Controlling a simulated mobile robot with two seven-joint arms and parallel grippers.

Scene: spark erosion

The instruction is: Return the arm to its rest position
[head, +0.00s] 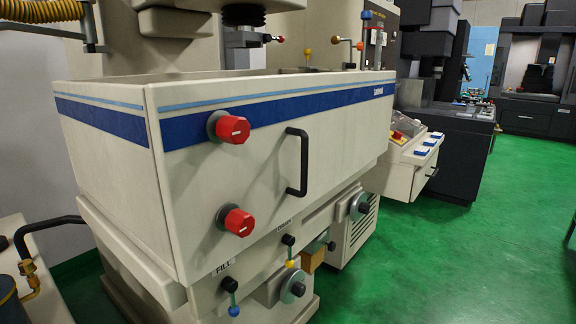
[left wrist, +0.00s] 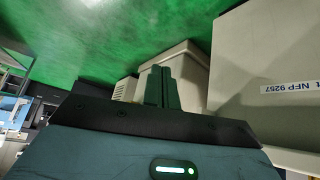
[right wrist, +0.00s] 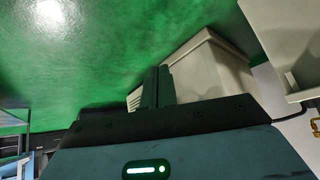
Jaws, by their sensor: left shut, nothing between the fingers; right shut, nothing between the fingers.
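No arm or gripper of mine shows in the head view. In the left wrist view my left gripper (left wrist: 158,86) has its dark fingers together, with nothing between them. In the right wrist view my right gripper (right wrist: 157,86) is likewise shut and empty. Pale machine housings show past the fingers in both wrist views, and neither gripper visibly holds or grips anything.
The cream machine tank (head: 270,190) with a black handle (head: 297,162) and two red knobs (head: 232,128) fills the head view's left and middle. A control panel (head: 410,158) and a dark machine (head: 452,150) stand behind. Green floor (head: 440,260) is clear at right.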

